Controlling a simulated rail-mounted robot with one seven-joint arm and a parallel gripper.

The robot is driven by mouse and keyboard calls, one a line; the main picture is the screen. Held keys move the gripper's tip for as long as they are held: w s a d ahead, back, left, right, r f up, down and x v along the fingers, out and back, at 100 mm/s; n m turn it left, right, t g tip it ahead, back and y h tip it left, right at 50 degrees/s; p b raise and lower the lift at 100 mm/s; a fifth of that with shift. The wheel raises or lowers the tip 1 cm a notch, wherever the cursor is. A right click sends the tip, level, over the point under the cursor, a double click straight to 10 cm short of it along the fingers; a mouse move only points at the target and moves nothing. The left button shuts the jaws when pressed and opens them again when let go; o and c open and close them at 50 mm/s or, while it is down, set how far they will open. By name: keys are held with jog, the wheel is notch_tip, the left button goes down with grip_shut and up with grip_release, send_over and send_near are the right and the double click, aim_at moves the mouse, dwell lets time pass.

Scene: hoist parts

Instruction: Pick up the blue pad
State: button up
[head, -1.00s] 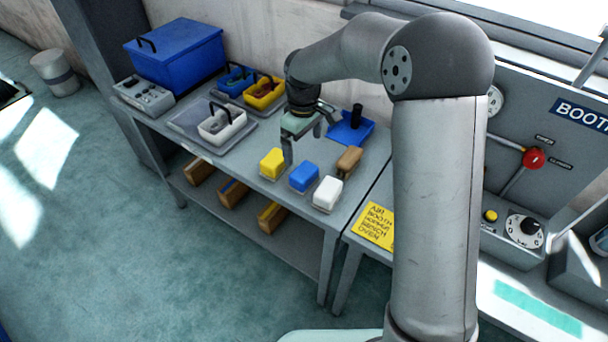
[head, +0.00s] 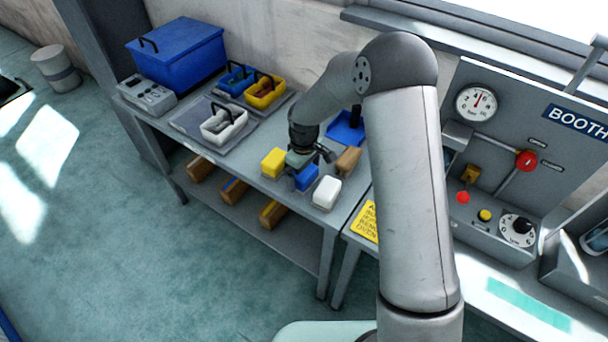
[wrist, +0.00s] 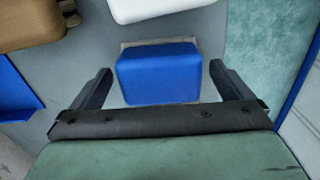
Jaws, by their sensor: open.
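The blue pad (head: 307,178) is a small rounded block on the grey bench, between a yellow pad (head: 273,162) and a white pad (head: 326,192). My gripper (head: 312,165) is low over it, and my wrist hides part of the pad in the head view. In the wrist view the blue pad (wrist: 158,73) lies between the two fingers of my open gripper (wrist: 160,82), with a gap on each side. The fingers do not touch it there.
A brown block (head: 347,160) stands close on the right, with a blue tray (head: 343,134) behind it. The white pad also shows in the wrist view (wrist: 150,8). Coloured totes (head: 223,124) and a blue box (head: 178,56) stand farther left on the bench.

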jog(key=c, duration=1.1)
jog(key=shift+r, duration=0.1)
jog(key=shift+r, duration=0.45)
notch_tip(320, 180, up, 2)
jog(key=shift+s+r+b, duration=0.1)
jog(key=shift+r+b, duration=0.15)
jog(key=shift+b, duration=0.2)
jog(key=s+d+r+b, duration=0.1)
jog(key=s+r, duration=0.2)
jog(key=s, duration=0.1)
jog(key=s+d+r+b, duration=0.1)
jog(key=s+r, duration=0.2)
jog(key=s, duration=0.2)
jog(key=s+r+b, duration=0.1)
jog(key=s+r, duration=0.2)
jog(key=s, duration=0.1)
jog(key=shift+s+d+r, duration=0.25)
jog(key=shift+s+d, duration=0.05)
jog(key=shift+d, duration=0.1)
